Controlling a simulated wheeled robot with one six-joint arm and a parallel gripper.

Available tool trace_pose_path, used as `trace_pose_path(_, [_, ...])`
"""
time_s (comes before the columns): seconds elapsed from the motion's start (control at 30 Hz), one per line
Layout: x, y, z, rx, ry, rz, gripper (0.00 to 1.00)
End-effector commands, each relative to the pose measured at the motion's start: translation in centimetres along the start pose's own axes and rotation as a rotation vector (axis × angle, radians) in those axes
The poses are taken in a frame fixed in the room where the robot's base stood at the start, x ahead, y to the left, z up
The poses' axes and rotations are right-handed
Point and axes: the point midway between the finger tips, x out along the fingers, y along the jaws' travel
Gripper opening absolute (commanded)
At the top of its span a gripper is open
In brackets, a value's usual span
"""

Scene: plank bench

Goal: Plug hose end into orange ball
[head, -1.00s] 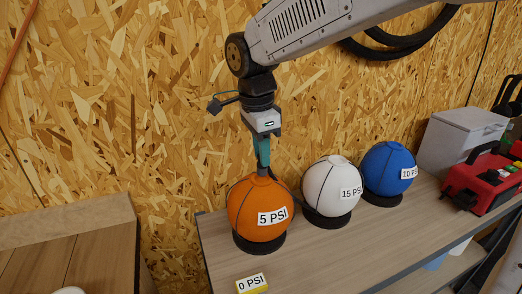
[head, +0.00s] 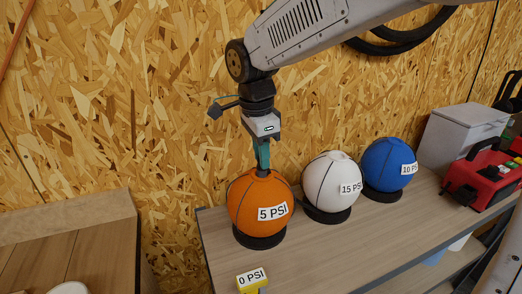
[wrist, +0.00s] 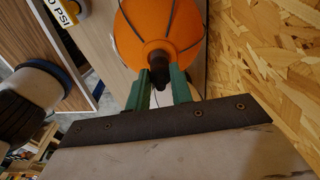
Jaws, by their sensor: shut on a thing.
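The orange ball (head: 255,190), labelled 5 PSI, sits on a black ring stand (head: 260,240) on the bench. My gripper (head: 262,168) points down right above the top of the ball. In the wrist view its green fingers (wrist: 161,88) are shut on the dark hose end (wrist: 159,66). The hose end's tip meets the top of the orange ball (wrist: 158,30). I cannot tell how deep it sits in the ball. Most of the hose is hidden.
A white ball (head: 325,178) labelled 15 PSI and a blue ball (head: 385,165) labelled 10 PSI stand to the right. A yellow 0 PSI gauge block (head: 252,281) is at the bench front. A red case (head: 485,178) and grey box (head: 460,138) are farther right.

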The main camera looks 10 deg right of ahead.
Motion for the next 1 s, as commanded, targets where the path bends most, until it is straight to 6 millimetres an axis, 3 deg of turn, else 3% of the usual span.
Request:
trace_pose_path(0.47, [1.2,0.0,0.1,0.0,0.0,0.002,0.0])
trace_pose_path(0.5, [1.2,0.0,0.1,0.0,0.0,0.001,0.33])
trace_pose_path(0.57, [1.2,0.0,0.1,0.0,0.0,0.001,0.48])
trace_pose_path(0.87, [1.0,0.0,0.1,0.0,0.0,0.0,0.48])
trace_pose_path(1.0, [-0.5,-0.1,0.2,0.0,-0.001,-0.003,0.48])
